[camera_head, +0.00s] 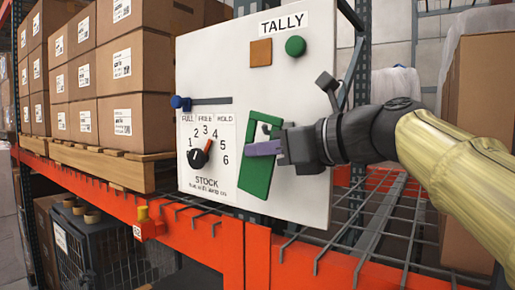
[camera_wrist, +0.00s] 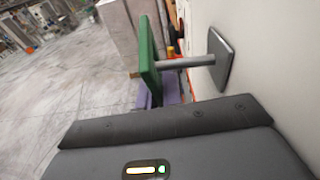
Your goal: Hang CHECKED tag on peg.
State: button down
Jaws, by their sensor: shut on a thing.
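The tag is a green rectangular frame (camera_head: 254,178) with a large opening, tilted in front of the white panel. No lettering shows on it. My gripper (camera_head: 263,148) comes from the right, its purple fingers shut on the tag. In the wrist view the green tag (camera_wrist: 149,58) is seen edge-on, standing off the panel, with the purple fingers (camera_wrist: 158,95) below it. A grey peg (camera_wrist: 187,62) runs from a dark square plate on the panel to the tag. I cannot tell whether the peg passes through the opening.
The white TALLY panel (camera_head: 215,75) carries a dial (camera_head: 198,157), a blue-knobbed slider (camera_head: 180,102) and a dark lever (camera_head: 326,82) near the tag. Boxes (camera_head: 121,60) stand on a pallet at left. An orange shelf beam (camera_head: 190,228) runs below. Open floor (camera_wrist: 60,100) shows in the wrist view.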

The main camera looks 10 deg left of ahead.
jog(key=shift+w+d+f, duration=0.35)
jog(key=shift+w+f, duration=0.15)
jog(key=shift+w, duration=0.15)
jog(key=shift+s+r+p, duration=0.15)
jog(key=shift+r+p, duration=0.2)
jog(key=shift+r, duration=0.2)
jog(key=shift+s+a+b, duration=0.3)
jog(key=shift+s+b, duration=0.05)
jog(key=shift+s, duration=0.1)
jog(key=s+a+b, duration=0.1)
jog(key=s+a, duration=0.2)
jog(key=s, duration=0.4)
dwell(1.1)
jog(key=shift+a, duration=0.1)
